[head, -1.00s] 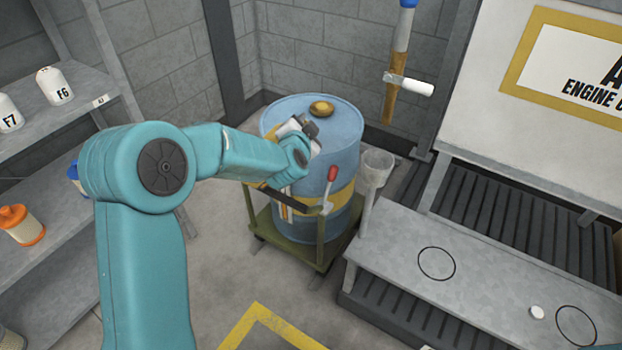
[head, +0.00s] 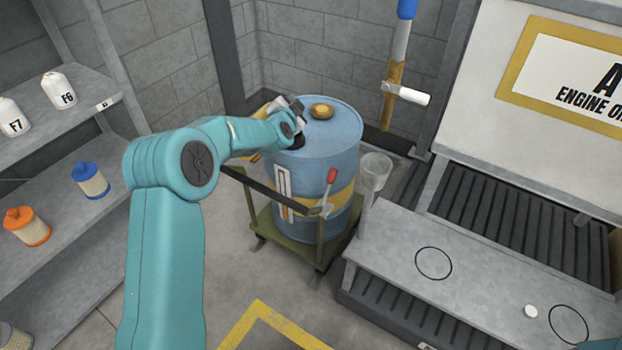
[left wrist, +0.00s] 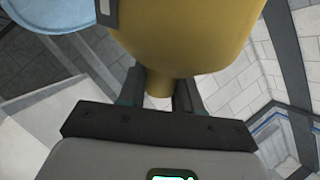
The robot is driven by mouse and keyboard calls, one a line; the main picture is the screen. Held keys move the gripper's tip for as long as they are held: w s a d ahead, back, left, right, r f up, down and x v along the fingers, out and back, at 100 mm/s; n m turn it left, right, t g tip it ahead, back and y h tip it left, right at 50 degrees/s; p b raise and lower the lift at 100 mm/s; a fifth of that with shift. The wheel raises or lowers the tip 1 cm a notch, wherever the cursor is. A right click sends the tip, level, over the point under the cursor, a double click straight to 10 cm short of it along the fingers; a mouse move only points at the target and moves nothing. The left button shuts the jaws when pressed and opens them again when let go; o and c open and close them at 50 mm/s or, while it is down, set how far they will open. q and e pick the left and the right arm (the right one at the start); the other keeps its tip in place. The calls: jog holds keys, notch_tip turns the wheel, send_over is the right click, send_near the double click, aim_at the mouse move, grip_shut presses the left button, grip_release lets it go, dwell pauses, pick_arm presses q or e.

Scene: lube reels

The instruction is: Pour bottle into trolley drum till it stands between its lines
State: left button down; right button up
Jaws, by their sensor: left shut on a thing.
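The light-blue trolley drum (head: 340,152) with a yellow band stands on a green trolley (head: 290,247). A brass-coloured cap (head: 321,111) is on its top, and a narrow upright gauge (head: 283,192) is on its front. The level in the gauge is too small to read. My left gripper (head: 294,112) is at the left edge of the drum's top. It is shut on a yellow bottle (left wrist: 185,40), which fills the upper middle of the left wrist view. In the head view my arm hides most of the bottle.
A red-handled lever (head: 331,176) is at the drum's front. A clear cup (head: 376,170) stands beside a grey bench (head: 470,270) on the right. Shelves (head: 75,205) with white, orange and blue containers are on the left. Floor shows in front of the trolley.

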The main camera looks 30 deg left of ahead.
pick_arm(q)
jog(key=w+a+r+p, duration=0.1)
jog(key=w+a+p, duration=0.3)
jog(key=w+a, duration=0.2)
jog(key=shift+a, duration=0.25)
jog(key=shift+r, duration=0.1)
jog(key=shift+s+d, duration=0.45)
jog(key=shift+s, duration=0.05)
dwell(0.7)
